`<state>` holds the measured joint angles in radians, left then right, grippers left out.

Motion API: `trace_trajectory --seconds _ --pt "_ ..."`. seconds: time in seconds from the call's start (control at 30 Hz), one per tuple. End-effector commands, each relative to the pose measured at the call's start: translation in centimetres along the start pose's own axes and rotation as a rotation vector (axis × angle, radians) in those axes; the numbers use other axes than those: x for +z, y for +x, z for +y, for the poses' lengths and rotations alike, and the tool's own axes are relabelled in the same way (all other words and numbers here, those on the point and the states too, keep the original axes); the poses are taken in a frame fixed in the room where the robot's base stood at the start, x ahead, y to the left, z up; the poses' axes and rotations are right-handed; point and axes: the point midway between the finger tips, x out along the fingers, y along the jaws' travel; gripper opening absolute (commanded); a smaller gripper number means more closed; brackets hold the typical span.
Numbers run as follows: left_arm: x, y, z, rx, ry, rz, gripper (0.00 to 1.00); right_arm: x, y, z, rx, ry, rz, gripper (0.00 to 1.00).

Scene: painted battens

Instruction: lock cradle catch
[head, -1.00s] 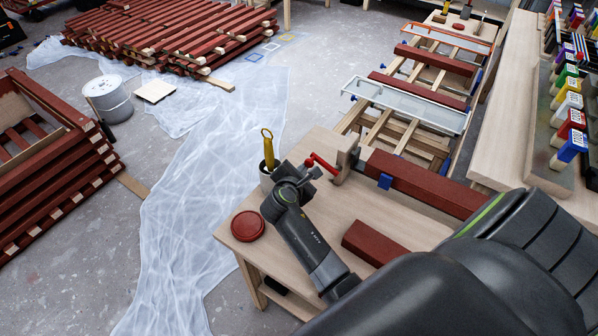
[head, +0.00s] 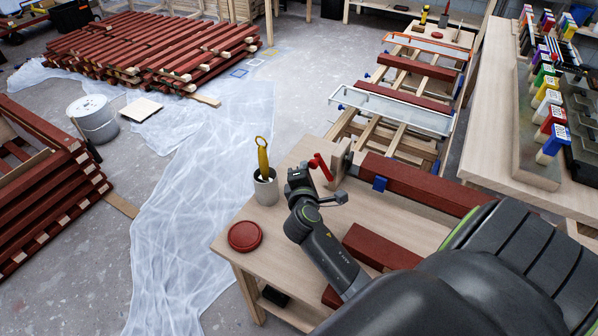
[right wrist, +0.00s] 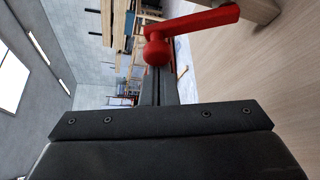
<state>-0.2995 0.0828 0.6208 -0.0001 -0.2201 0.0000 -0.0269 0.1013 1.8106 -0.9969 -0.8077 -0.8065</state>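The catch shows as a red lever (head: 322,168) with a round knob, at the wooden end block (head: 341,157) of the cradle. A red batten (head: 420,186) lies in the cradle, with a blue piece (head: 380,184) at its side. My left gripper is out of view.
A grey cup (head: 265,188) with a yellow-handled tool stands left of my right gripper. A red round lid (head: 244,236) lies near the bench's left edge. Another red batten (head: 375,246) lies partly behind my arm. Bare bench top (head: 290,225) shows between.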

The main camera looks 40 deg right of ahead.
Motion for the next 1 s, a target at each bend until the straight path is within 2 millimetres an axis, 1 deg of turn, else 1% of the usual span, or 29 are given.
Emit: trace_trajectory --seconds 0.03,0.2,0.4,0.6,1.0 --pt "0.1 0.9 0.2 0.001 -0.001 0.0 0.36 0.2 -0.1 -0.4 0.023 0.036 -0.002 0.0" --pt "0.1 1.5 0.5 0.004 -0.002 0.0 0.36 1.3 -0.7 0.1 0.097 0.169 -0.002 0.0" --pt "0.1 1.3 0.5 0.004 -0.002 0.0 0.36 2.4 -1.3 0.6 0.094 0.166 -0.002 0.0" --pt "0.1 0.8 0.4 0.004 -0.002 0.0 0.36 3.1 -1.8 0.5 0.092 0.165 -0.002 0.0" --pt "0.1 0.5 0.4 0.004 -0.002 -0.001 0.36 3.7 -2.1 0.3 0.092 0.165 -0.002 0.0"
